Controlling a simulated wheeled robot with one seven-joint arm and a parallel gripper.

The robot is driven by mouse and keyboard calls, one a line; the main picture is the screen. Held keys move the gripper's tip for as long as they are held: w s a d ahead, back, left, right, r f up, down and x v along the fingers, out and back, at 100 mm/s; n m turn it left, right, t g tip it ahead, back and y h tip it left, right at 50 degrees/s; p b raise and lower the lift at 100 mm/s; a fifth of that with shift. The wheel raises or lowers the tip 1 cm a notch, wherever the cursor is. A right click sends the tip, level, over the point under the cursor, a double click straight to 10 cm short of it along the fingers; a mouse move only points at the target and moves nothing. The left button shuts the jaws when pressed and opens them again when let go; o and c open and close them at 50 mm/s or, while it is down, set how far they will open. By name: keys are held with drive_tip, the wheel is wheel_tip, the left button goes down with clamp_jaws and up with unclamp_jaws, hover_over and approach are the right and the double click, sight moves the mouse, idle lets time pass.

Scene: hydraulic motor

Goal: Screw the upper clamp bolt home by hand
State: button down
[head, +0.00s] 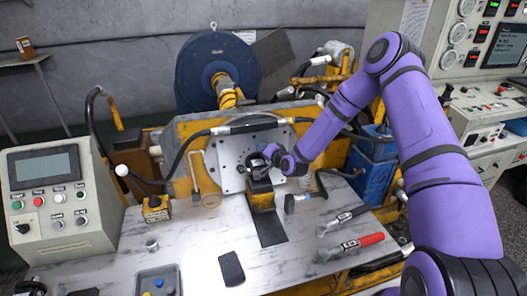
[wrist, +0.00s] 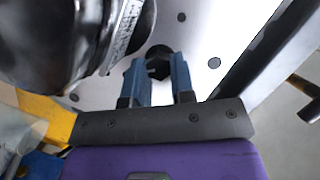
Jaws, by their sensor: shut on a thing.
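My gripper (wrist: 157,72) reaches to the light grey mounting plate (head: 228,170) from the right in the head view. In the wrist view its two blue-grey fingers stand on either side of a dark round bolt head (wrist: 159,60), the upper clamp bolt as far as I can tell. The fingers are shut on it. The bolt sits against or very near the plate, which also shows in the wrist view (wrist: 205,25). Its shank and thread are hidden. The dark, shiny motor body (wrist: 60,40) fills the left of the wrist view, close beside the fingers. In the head view my gripper covers the bolt.
A yellow-topped block (head: 260,195) stands below my gripper. A black hose (head: 185,150) arches across the plate's left side. A control box (head: 55,190) stands at left.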

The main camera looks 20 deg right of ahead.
drive_tip(key=shift+f+m+t+y, duration=0.1)
drive_tip(key=shift+m+t+y, duration=0.25)
drive_tip(key=shift+m, duration=0.55)
drive_tip(key=c, duration=1)
unclamp_jaws()
drive_tip(key=shift+o, duration=0.2)
